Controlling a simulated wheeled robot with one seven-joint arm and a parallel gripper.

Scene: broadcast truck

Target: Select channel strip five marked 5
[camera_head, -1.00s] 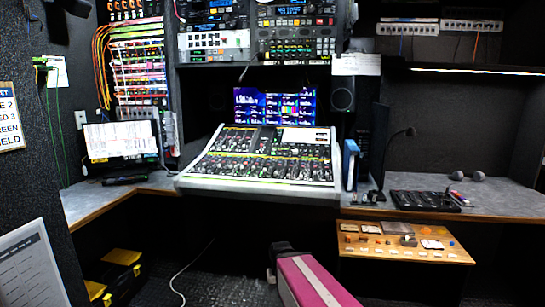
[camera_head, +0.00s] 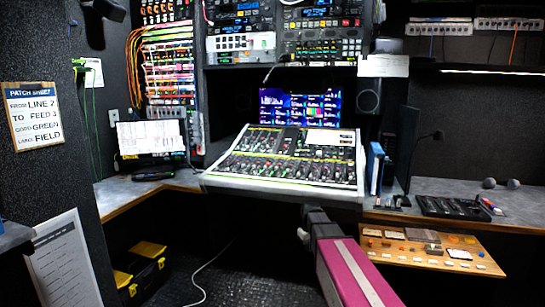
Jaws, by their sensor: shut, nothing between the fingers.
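The mixing console (camera_head: 285,158) stands on the desk in the middle, tilted toward me, with rows of knobs and small lit buttons. Its strip markings are too small to read, so I cannot tell which strip is marked 5. My arm reaches in from the bottom right with a magenta link. My gripper (camera_head: 312,211), at the dark far end of the arm, is shut and empty. In the picture it lies just below the console's front edge; no contact shows. Its fingers are hard to make out.
A screen (camera_head: 300,105) stands behind the console. A wooden board with small parts (camera_head: 435,250) sits low at the right. A yellow-and-black toolbox (camera_head: 148,262) is on the floor.

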